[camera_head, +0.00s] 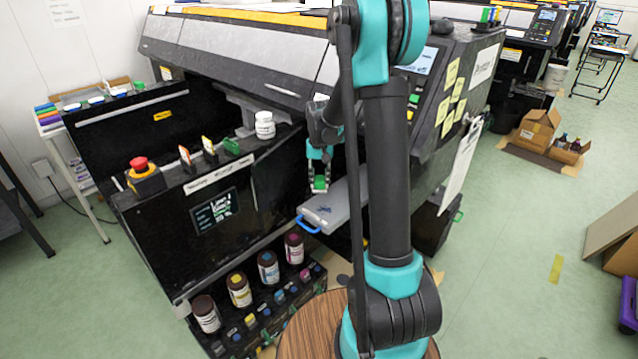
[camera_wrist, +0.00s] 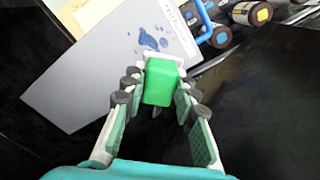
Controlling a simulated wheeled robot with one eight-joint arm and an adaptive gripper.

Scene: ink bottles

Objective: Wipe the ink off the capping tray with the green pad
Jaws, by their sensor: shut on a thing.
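My gripper (camera_head: 319,184) is shut on the green pad (camera_head: 320,183) and holds it by the edge of the grey capping tray (camera_head: 336,207). In the wrist view the green pad (camera_wrist: 160,82) sits between the fingers of my gripper (camera_wrist: 158,88). The capping tray (camera_wrist: 95,75) lies beyond it, with dark blue ink spots (camera_wrist: 152,41) near its labelled end, by the blue handle (camera_wrist: 203,20). The head view also shows the ink (camera_head: 326,209) as a small dark patch. I cannot tell whether the pad touches the tray.
The tray sticks out from the large printer (camera_head: 240,50). A black cabinet front with a red button (camera_head: 139,163) and a white bottle (camera_head: 264,125) stands at left. Several ink bottles (camera_head: 268,267) stand on a low rack below. The floor at right is mostly open.

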